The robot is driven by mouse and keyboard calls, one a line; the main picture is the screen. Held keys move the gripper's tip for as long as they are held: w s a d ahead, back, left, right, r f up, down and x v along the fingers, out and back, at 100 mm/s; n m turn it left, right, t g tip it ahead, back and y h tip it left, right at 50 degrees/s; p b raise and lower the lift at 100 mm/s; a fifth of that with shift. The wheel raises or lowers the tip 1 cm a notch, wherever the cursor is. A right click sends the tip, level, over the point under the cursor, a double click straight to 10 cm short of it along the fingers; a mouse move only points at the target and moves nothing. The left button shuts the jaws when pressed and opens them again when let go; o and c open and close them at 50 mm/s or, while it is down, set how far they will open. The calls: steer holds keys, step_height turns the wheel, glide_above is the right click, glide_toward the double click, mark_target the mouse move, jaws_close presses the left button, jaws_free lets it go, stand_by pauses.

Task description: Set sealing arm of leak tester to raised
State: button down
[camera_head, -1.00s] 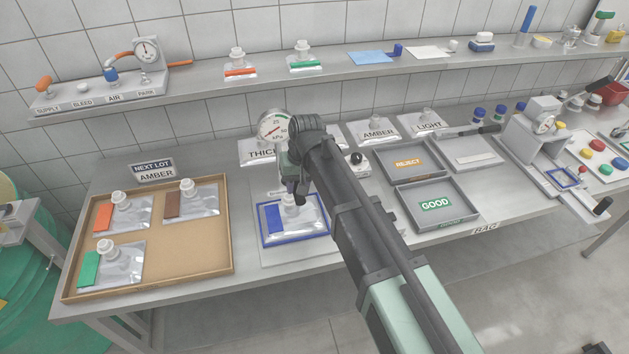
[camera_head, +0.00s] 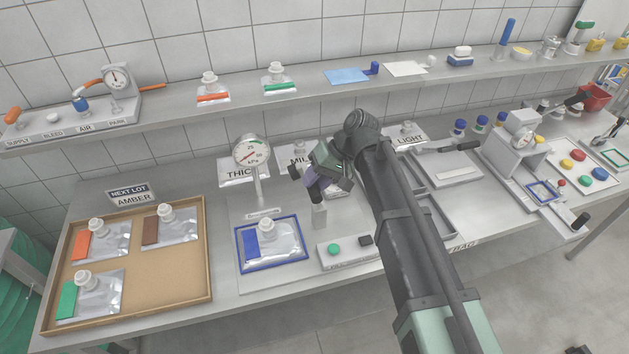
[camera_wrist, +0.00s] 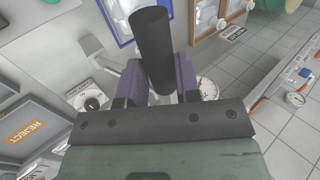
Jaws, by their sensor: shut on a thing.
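The leak tester has a round kPa gauge (camera_head: 251,153) on a post and a blue-framed nest (camera_head: 243,267) holding a clear pouch (camera_head: 286,241) with a white cap and blue panel. A short grey post (camera_head: 319,215) stands right of the nest. My gripper (camera_head: 318,184) is above this post, right of the gauge. In the wrist view its purple fingers are shut on the black handle (camera_wrist: 152,50) of the sealing arm, which sticks out beyond them. The pouch's cap shows uncovered. My arm and gripper hide most of the sealing arm, so its exact angle is unclear.
A box with a green button (camera_head: 334,249) sits in front of the post. A cardboard-coloured tray (camera_head: 140,275) with several pouches stands at left. Grey trays are right of my arm; the wrist view shows the REJECT tray (camera_wrist: 25,132). A shelf (camera_head: 300,92) runs behind.

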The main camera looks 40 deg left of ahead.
steer(key=shift+w+d+f, duration=0.15)
steer(key=shift+w+d, duration=0.65)
steer(key=shift+w+d+f, duration=0.15)
steer(key=shift+w+d, duration=0.6)
steer(key=c, duration=1.2)
jaws_free()
steer(key=shift+w, duration=0.1)
steer(key=shift+c, duration=0.2)
steer(key=o, duration=0.4)
steer(key=shift+w+f, duration=0.1)
steer(key=shift+w, duration=0.3)
steer(key=p+v, duration=0.8)
steer(key=v, duration=0.2)
steer(key=shift+r+p, duration=0.4)
steer(key=shift+r, duration=0.05)
